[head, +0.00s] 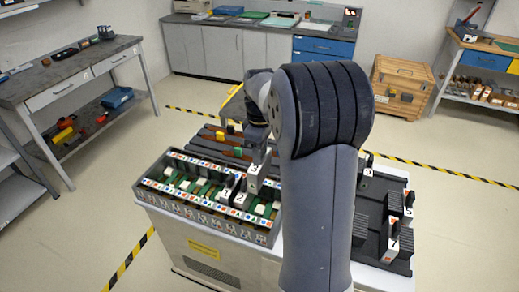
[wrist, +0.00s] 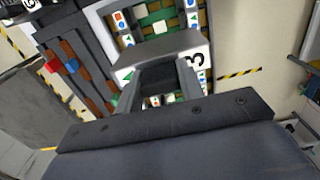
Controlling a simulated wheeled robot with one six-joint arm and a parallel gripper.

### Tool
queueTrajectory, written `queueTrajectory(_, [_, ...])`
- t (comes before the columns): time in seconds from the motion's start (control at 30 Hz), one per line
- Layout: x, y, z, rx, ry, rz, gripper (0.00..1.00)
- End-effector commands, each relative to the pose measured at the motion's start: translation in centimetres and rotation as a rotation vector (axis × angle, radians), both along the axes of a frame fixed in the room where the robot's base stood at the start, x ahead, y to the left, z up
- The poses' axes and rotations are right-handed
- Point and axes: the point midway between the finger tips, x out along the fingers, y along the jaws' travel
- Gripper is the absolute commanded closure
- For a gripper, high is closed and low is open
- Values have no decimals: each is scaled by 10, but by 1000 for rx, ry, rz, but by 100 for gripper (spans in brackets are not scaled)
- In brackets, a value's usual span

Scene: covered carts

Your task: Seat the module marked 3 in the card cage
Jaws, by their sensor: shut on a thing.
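The module marked 3 (head: 253,183) is grey with a white label face, and my gripper (head: 261,160) is shut on its top. The module is above the right part of the card cage (head: 205,212); I cannot tell whether its lower end is in a slot. In the wrist view the module (wrist: 195,60) sits between the fingers (wrist: 160,82), its 3 seen sideways. The card cage (wrist: 130,20) shows behind it, with coloured marks and green strips. Modules marked 1 (head: 225,193) and 2 (head: 239,199) stand in the cage, left of module 3.
Behind the cage lies a dark panel with brown strips and coloured blocks (head: 219,137). My arm hides the middle of the cart.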

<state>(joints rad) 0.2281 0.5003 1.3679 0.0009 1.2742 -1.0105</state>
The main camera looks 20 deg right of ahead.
Motion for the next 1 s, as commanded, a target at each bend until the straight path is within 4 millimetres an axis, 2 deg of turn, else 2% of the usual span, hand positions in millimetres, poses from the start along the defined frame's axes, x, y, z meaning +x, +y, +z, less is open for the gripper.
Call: queueTrajectory(1.0, [0, 0, -71, -1, -1, 0, 100])
